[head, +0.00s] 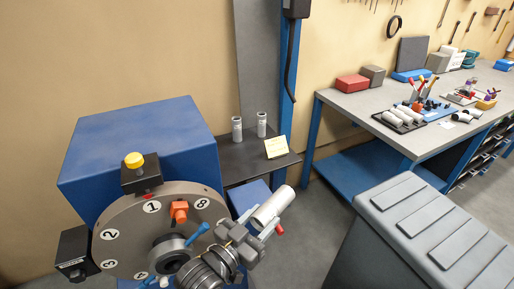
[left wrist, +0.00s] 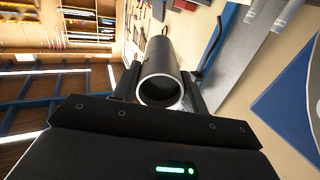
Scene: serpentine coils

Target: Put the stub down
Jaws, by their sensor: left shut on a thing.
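The stub, a pale grey hollow tube (head: 273,206), is in the jaws of my left gripper (head: 258,222). It sticks out from the jaws, tilted up to the right in the head view, in the air to the right of the numbered disc. In the left wrist view the stub (left wrist: 162,62) lies between the two fingers, its open round end facing the camera. My left gripper (left wrist: 156,95) is shut on it. My right gripper is not in view.
A blue machine (head: 140,135) with a numbered disc (head: 125,218) stands left. A dark shelf (head: 238,170) behind holds two small upright cylinders (head: 237,129) and a yellow note (head: 277,147). A workbench (head: 345,97) bears a tray of pale cylinders (head: 404,118). A grey ribbed box (head: 425,235) stands front right.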

